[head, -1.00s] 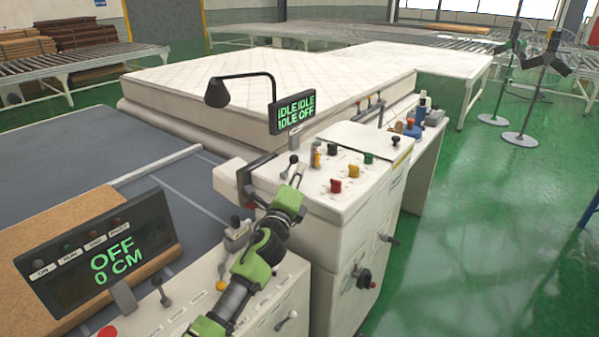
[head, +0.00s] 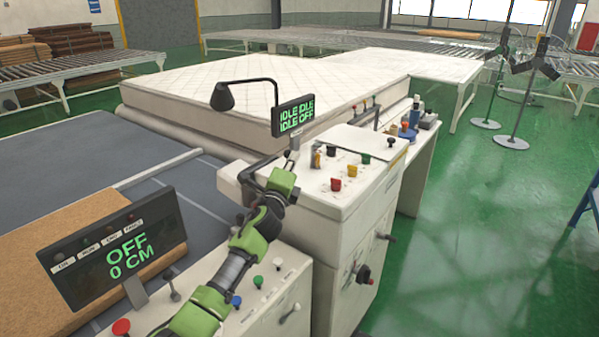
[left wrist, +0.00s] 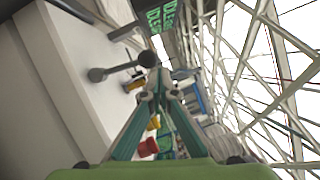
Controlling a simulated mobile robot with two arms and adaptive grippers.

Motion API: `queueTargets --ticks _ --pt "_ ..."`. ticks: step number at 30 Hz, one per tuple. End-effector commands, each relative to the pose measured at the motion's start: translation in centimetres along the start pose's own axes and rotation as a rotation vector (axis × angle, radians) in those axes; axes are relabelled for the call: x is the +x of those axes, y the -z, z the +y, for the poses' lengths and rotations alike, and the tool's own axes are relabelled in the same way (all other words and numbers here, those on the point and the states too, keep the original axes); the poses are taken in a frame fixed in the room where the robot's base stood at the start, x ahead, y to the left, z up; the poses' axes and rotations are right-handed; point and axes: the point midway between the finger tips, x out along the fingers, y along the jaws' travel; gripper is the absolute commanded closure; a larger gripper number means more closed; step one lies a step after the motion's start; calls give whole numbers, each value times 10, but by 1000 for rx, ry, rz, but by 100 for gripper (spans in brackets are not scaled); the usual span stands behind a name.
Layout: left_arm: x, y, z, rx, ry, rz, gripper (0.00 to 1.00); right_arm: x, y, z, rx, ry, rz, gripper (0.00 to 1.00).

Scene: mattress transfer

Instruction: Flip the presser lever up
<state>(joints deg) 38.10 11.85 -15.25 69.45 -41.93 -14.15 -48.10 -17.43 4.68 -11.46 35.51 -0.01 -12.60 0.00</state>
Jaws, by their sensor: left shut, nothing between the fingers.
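No readable label shows which of these is the presser lever. In the head view the gripper and arm hide part of the levers. My right gripper is not in view.
Red (head: 336,184), yellow (head: 352,171) and green buttons stand on the cabinet top, right of my gripper. A panel reading OFF, 0 CM (head: 115,248) stands at the near left. A mattress (head: 260,100) lies behind. Green floor is open to the right.

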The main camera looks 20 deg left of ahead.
Motion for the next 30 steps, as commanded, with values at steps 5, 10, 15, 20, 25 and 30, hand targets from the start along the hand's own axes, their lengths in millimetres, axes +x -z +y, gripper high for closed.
queueTargets --ticks 5,10,15,20,25,30 --pt "6 -15 -2 3 0 -1 100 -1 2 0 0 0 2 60" --pt "11 -26 -1 3 0 -1 100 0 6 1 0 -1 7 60" --pt "15 -36 2 2 0 -1 100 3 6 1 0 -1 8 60" --pt "18 -43 4 2 0 0 100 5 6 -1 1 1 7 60" --pt "20 -47 6 2 0 0 100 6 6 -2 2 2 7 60" --pt "21 -49 6 1 0 1 100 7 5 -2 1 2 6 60"
